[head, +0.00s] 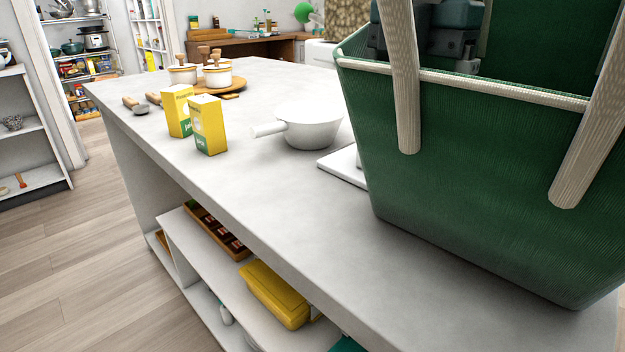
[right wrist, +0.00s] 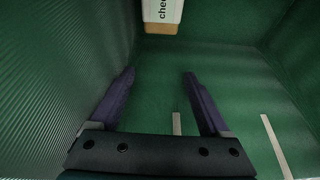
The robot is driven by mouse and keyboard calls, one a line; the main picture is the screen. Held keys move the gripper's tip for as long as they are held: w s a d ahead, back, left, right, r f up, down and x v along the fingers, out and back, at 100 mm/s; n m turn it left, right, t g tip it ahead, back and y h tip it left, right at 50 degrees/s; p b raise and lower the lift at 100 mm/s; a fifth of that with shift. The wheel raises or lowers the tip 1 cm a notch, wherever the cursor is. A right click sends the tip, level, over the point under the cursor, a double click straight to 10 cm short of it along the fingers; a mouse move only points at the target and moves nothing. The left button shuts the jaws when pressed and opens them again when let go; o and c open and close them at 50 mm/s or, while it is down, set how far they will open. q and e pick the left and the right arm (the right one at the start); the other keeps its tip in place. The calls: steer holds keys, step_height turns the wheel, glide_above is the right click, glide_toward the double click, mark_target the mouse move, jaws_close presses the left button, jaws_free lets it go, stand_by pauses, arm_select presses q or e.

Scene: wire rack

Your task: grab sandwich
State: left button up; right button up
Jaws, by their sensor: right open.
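A package with a white label reading "chee" and a tan end (right wrist: 162,14) shows at the top edge of the right wrist view, cut off by the frame. It is inside a green bag (head: 470,165) with cream handles that stands on the counter. I cannot tell whether the package is the sandwich. My right gripper (right wrist: 159,76) is open and empty inside the bag, with its two dark purple fingers apart and short of the package. In the head view the bag's front wall hides the fingers. My left gripper is not in view.
On the white counter (head: 270,205) are a white saucepan (head: 312,125), two yellow cartons (head: 209,127) and white canisters (head: 217,77) on a wooden board. The bag's green walls (right wrist: 60,70) surround my right gripper. The counter's front-left edge is clear.

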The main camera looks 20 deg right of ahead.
mark_target(401, 185)
steer(key=shift+d+f, duration=0.1)
steer(key=shift+f, duration=0.85)
steer(key=f, duration=0.3)
steer(key=f+b, duration=0.1)
steer(key=f, duration=0.1)
steer(key=shift+s+f, duration=0.15)
steer(key=shift+s, duration=0.15)
steer(key=shift+s+a, duration=0.1)
steer(key=shift+a, duration=0.2)
steer(key=shift+w+d, duration=0.15)
steer(key=shift+w, duration=0.05)
steer(key=shift+c, duration=0.5)
steer(key=shift+r, duration=0.2)
steer(key=c, duration=1)
